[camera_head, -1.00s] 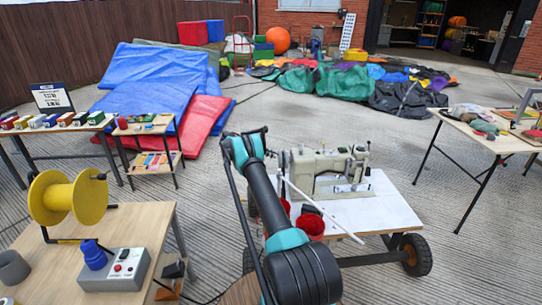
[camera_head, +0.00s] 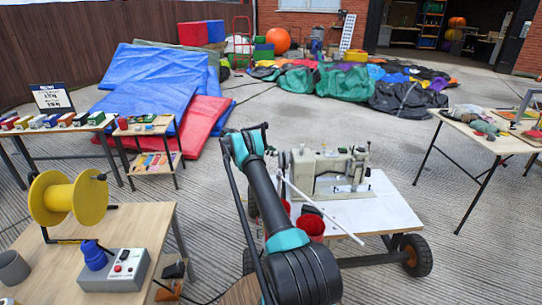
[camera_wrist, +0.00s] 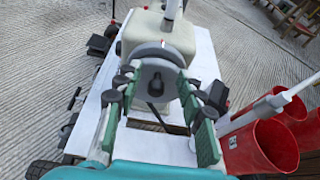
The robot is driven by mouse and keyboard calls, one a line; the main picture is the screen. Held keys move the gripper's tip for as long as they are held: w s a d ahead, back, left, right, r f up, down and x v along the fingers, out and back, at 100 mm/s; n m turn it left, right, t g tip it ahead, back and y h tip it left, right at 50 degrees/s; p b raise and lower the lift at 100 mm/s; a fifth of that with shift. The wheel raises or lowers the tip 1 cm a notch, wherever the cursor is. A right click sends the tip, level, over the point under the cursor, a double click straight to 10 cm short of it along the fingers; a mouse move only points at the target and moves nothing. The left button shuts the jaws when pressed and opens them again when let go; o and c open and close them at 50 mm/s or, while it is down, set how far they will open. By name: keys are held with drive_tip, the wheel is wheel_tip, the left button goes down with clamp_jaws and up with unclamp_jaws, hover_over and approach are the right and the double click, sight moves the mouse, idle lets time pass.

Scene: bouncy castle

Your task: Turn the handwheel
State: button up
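The sewing machine (camera_head: 330,168) is cream and stands on a white-topped trolley. Its handwheel (camera_wrist: 160,72) is a grey disc with a dark centre knob, facing my wrist camera at the end of the machine body (camera_wrist: 157,30). In the head view my arm reaches to the machine's left end, and I cannot make out the fingers there. My gripper (camera_wrist: 157,84) shows two green-padded fingers, spread apart, with the tips at the left and right of the handwheel's lower part. Nothing is held between them. Whether the tips touch the rim I cannot tell.
The trolley's white top (camera_head: 385,208) has free room at the right. Red cups (camera_wrist: 262,147) stand right of my gripper, with a white rod (camera_wrist: 268,105) slanting over them. A table with a yellow reel (camera_head: 50,200) and a control box (camera_head: 125,268) is at the left.

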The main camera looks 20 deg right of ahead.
wheel_tip(320, 180, up, 8)
idle(0.7)
